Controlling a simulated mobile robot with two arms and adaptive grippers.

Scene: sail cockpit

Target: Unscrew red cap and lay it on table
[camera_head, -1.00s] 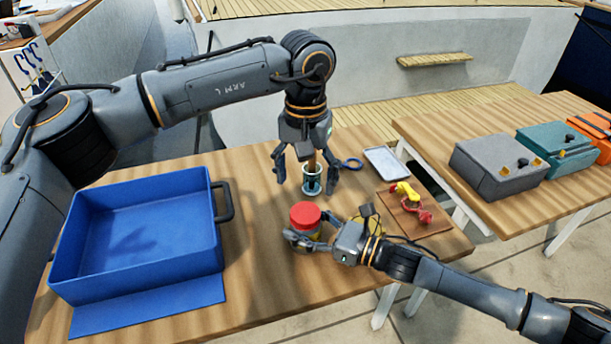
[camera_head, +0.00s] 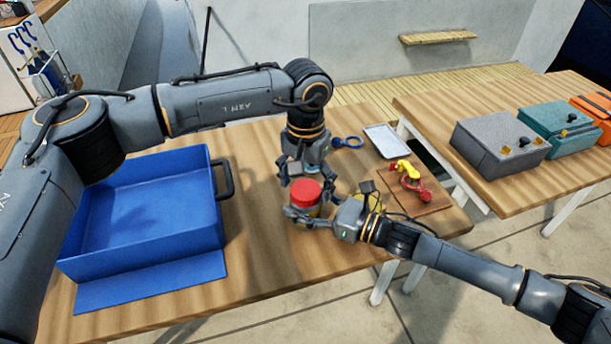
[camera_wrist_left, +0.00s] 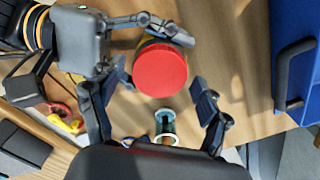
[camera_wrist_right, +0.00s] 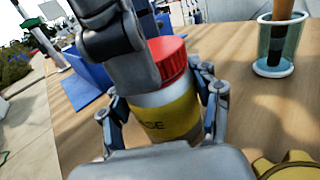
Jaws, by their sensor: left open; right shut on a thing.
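The red cap (camera_head: 306,192) sits on top of an upright jar with a yellow label (camera_wrist_right: 168,115), which stands on the wooden table. My right gripper (camera_head: 300,215) is shut around the jar's body below the cap; its fingers flank the jar in the right wrist view. My left gripper (camera_head: 305,172) is open and points down just behind and above the cap. In the left wrist view the cap (camera_wrist_left: 160,70) lies beyond and between the open left fingers (camera_wrist_left: 160,100), apart from them.
A blue bin (camera_head: 75,235) stands on the left of the table. A clear cup (camera_wrist_right: 278,45) holding a brown handle is behind the jar. A white tray (camera_head: 386,141) and a board with red and yellow hardware (camera_head: 412,200) lie right. The front table area is clear.

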